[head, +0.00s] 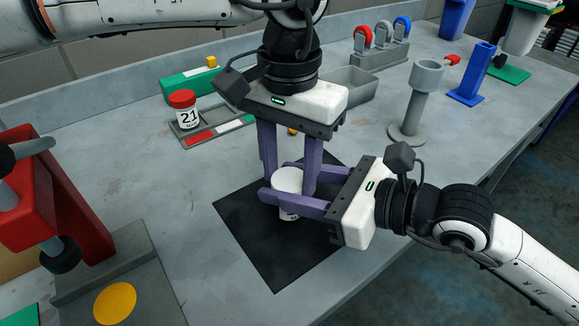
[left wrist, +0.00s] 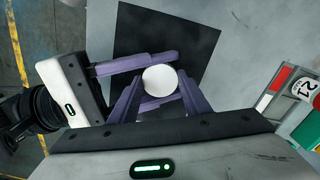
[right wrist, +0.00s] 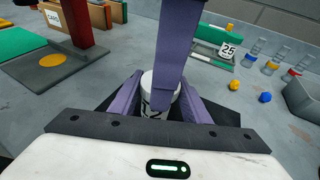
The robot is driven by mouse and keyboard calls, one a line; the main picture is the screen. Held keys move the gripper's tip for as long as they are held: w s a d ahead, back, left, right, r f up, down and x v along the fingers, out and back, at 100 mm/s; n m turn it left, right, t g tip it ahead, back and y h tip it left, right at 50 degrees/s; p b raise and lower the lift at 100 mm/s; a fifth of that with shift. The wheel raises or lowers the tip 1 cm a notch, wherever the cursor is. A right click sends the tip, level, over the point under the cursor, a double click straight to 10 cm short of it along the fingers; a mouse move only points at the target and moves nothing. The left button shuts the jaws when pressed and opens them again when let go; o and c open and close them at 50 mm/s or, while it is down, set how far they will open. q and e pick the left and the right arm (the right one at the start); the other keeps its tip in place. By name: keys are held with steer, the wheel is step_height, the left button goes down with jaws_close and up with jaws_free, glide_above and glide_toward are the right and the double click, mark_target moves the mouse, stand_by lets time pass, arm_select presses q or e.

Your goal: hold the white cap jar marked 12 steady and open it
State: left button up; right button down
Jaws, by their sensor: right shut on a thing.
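The white-capped jar (head: 287,181) stands upright on the black mat (head: 270,262). Its cap also shows from above in the left wrist view (left wrist: 160,80). Part of its dark label shows in the right wrist view (right wrist: 150,108), but the number is mostly hidden. My right gripper (head: 285,201) comes in from the right, level, and is shut on the jar's body. My left gripper (head: 290,185) points down from above, its fingers apart on either side of the cap, with visible gaps, so it looks open.
A red-capped jar marked 21 (head: 187,112) stands on a grey tray at the back left. A red press-like fixture (head: 75,200) stands at the left. A grey pedestal (head: 415,100) and a blue stand (head: 475,75) are at the back right.

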arm_select(q)
steer(key=n, duration=0.2)
steer(key=shift+n, duration=0.7)
arm_select(e)
steer(key=shift+w+d, duration=0.15)
arm_select(q)
steer(key=shift+s, duration=0.1)
steer(key=o, duration=1.2)
steer(key=shift+c, duration=0.2)
steer(key=shift+r, duration=2.3)
arm_select(e)
steer(key=shift+s, duration=0.2)
